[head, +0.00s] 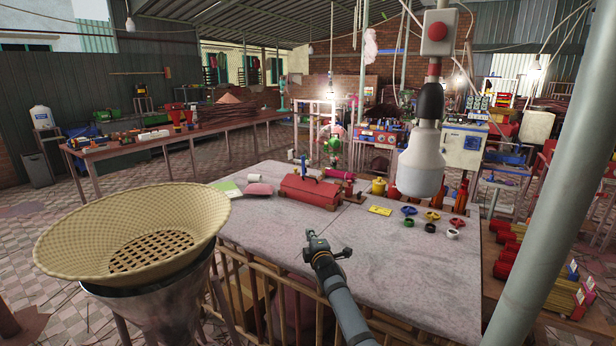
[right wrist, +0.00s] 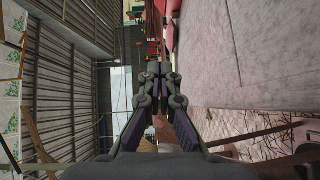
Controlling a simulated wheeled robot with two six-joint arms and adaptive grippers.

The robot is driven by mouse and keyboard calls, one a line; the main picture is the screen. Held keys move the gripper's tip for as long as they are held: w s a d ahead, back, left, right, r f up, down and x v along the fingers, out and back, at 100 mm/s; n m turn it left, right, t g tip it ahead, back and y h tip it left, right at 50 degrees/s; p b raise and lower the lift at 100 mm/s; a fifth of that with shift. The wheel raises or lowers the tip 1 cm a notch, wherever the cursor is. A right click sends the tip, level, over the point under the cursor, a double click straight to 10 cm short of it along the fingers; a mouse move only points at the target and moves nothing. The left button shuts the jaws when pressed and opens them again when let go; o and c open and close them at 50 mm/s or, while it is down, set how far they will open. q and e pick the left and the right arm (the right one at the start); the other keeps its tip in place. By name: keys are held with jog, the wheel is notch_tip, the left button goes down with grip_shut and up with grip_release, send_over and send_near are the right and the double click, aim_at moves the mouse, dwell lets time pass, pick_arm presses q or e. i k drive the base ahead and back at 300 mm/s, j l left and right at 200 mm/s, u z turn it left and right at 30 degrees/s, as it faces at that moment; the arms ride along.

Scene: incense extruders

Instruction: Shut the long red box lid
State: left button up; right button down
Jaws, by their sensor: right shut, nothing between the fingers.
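The long red box (head: 312,190) lies on the grey table (head: 400,265), toward its back edge. Its lid's exact position is too small to make out. A red shape at the top of the right wrist view looks like part of this box (right wrist: 172,25). My right gripper (head: 314,238) is over the front part of the table, in front of the box and apart from it. Its fingers are shut and empty, and they also show in the right wrist view (right wrist: 159,70). My left gripper is not in view.
A woven basket (head: 120,240) stands left of the table. Small coloured rings and a yellow card (head: 380,210) lie right of the box. The table's front middle is clear.

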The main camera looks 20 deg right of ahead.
aim_at(308, 184)
jog(key=i+l, duration=0.2)
jog(key=i, duration=0.3)
jog(key=i+l, duration=0.2)
jog(key=i, duration=0.25)
jog(key=i+l, duration=0.15)
jog(key=i, duration=0.35)
jog(key=j, duration=0.15)
jog(key=z, duration=0.05)
